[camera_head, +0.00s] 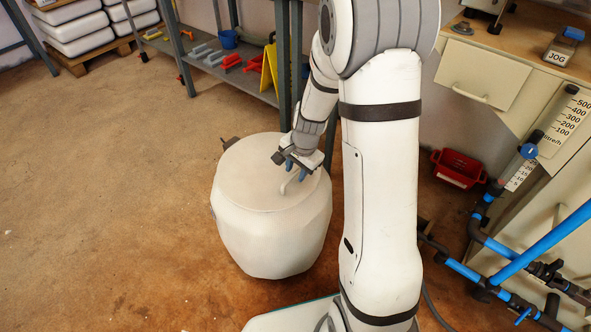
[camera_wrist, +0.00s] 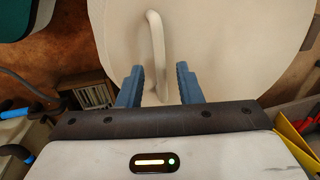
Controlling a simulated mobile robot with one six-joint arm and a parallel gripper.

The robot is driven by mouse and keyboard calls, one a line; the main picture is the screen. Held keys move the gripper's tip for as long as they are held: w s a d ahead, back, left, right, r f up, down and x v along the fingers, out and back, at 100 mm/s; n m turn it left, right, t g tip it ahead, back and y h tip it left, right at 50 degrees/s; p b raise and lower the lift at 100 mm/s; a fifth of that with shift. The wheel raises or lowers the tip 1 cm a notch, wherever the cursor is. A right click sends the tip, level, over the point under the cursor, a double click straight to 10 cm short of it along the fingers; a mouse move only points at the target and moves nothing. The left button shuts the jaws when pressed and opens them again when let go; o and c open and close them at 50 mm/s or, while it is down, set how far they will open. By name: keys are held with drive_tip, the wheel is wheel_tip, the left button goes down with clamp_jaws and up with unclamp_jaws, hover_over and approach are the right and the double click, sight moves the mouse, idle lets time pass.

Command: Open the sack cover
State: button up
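The sack (camera_head: 270,235) is a large off-white, faceted, barrel-like body standing on the floor in the head view. Its cover (camera_head: 250,165) is a round, pale lid lying flat on top; it fills much of the wrist view (camera_wrist: 230,45). A curved pale handle (camera_wrist: 156,50) rises from the cover and also shows in the head view (camera_head: 288,184). My gripper (camera_head: 296,173) is over the right part of the cover, close to the handle. In the wrist view its two blue fingers (camera_wrist: 160,83) are apart. The handle's near end lies between them in the picture; I cannot tell whether they touch it.
A grey metal shelf (camera_head: 215,62) with coloured tools stands behind the sack. A red bin (camera_head: 458,168) and blue pipes (camera_head: 520,262) are at the right. White stacked containers (camera_head: 75,35) are at the back left. The floor (camera_head: 100,200) left of the sack is clear.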

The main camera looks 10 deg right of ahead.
clamp_jaws()
idle(0.3)
drive_tip(key=shift+r, duration=0.1)
